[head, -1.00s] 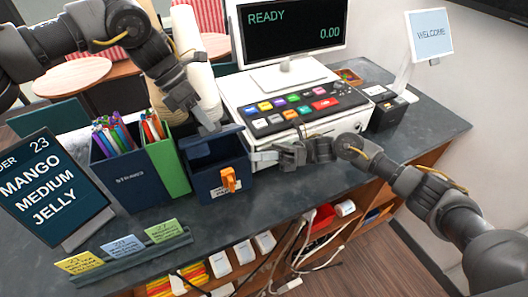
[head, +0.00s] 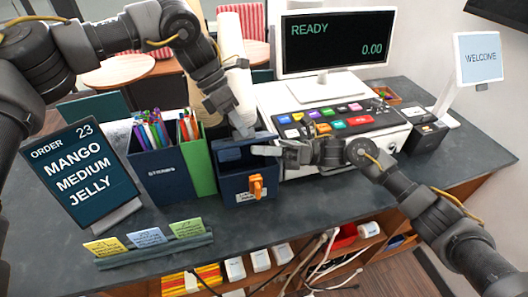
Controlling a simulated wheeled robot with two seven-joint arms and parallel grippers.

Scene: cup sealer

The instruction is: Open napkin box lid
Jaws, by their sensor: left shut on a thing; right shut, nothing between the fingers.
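My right gripper (head: 281,152) is shut and empty beside the box's upper right side. I cannot tell whether it touches the box.
Green and blue pen holders (head: 160,174) stand left of the box. A cash register (head: 328,122) stands behind and right of it. Stacked cups (head: 236,72) stand behind. Colored cards (head: 147,237) and an order sign (head: 84,168) are at front left.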

